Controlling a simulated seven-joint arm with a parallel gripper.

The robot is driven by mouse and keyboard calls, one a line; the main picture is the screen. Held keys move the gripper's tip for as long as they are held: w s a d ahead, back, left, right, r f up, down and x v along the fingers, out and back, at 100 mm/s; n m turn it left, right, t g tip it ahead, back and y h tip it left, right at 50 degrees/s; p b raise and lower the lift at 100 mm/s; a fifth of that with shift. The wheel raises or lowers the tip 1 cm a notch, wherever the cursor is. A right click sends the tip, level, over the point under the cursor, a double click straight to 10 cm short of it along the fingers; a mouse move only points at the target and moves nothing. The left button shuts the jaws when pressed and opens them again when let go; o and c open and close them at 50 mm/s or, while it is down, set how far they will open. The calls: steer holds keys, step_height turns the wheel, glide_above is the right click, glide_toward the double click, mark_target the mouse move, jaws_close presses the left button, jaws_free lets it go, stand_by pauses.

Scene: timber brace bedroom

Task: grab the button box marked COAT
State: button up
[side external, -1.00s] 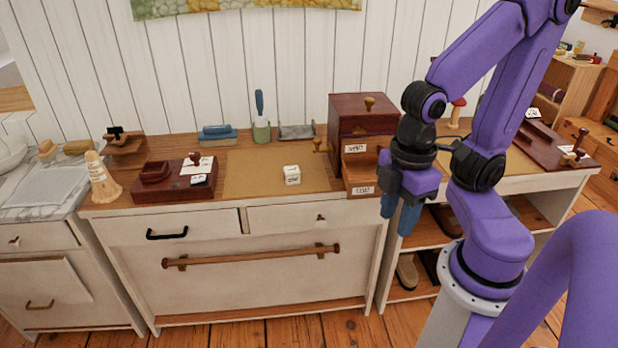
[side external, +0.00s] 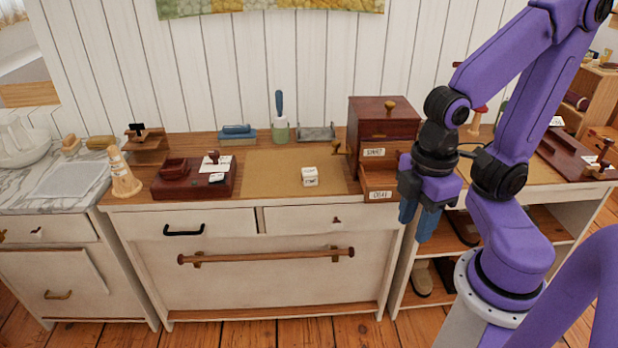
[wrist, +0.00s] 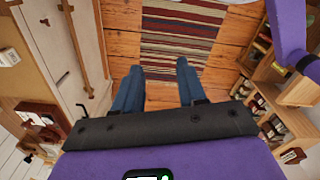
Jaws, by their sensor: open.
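A small white box (side external: 310,177) with dark lettering on its top and front stands on the tan mat (side external: 265,182); its lettering is too small to read surely. A dark red wooden cabinet (side external: 376,124) stands to its right. The cabinet has a label that looks like SHIRT (side external: 374,152), and a lower, forward-standing drawer (side external: 365,184) has a label that may read COAT. My gripper (side external: 418,220) hangs open and empty, fingers down, at the right of that drawer and in front of the counter edge.
A red-brown tray (side external: 195,190) with cards, a cone-shaped wooden figure (side external: 122,175), a blue-topped block (side external: 237,133) and a green pot with a blue handle (side external: 280,122) stand left on the counter. Shelves (side external: 450,268) lie below right. The mat around the white box is clear.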

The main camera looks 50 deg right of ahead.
steer(key=o, duration=0.7)
steer(key=shift+o, duration=0.2)
